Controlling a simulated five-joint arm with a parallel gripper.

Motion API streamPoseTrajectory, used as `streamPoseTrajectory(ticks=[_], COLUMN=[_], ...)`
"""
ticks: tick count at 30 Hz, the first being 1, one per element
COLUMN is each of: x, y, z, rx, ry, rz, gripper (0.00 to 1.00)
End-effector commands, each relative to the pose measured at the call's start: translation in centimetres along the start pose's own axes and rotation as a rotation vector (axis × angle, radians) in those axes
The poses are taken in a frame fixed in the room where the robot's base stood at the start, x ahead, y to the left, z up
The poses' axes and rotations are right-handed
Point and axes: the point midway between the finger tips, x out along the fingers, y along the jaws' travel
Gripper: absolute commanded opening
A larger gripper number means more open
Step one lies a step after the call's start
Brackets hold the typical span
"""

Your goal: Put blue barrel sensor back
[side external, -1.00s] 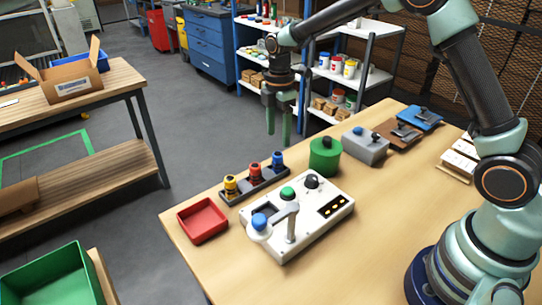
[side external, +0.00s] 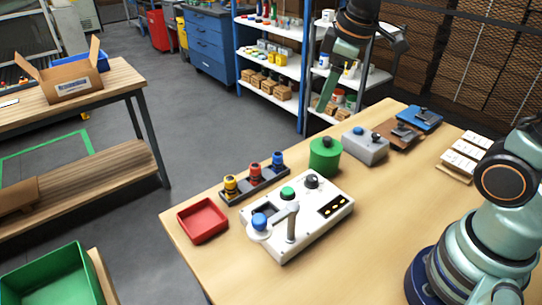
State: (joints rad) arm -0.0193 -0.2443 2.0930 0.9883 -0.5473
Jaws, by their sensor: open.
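The blue barrel sensor (side external: 277,161) stands upright at the right end of a dark rack (side external: 250,190), beside a red barrel sensor (side external: 255,173) and a yellow one (side external: 230,186). My gripper (side external: 325,103) is high above and beyond the far edge of the table, up and to the right of the rack in the picture. It is open, with nothing seen between its fingers; the fingers nearly overlap from this side. It is well apart from the blue sensor.
A white control box (side external: 300,225) with a blue-topped post stands in front of the rack. A red tray (side external: 203,220) is left, a green cylinder (side external: 325,157) right, and a grey box (side external: 366,146) beyond it.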

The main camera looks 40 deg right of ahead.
Motion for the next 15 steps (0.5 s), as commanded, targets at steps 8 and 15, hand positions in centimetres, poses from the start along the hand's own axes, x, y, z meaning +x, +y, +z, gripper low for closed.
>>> streamPoseTrajectory(ticks=[8,15], x=[-1.9,-1.8], y=[-2.5,-3.4], z=[5.0,6.7], rx=[0.404,0.557], ry=[0.13,0.18], rz=[0.054,0.059], gripper=[0.67,0.67])
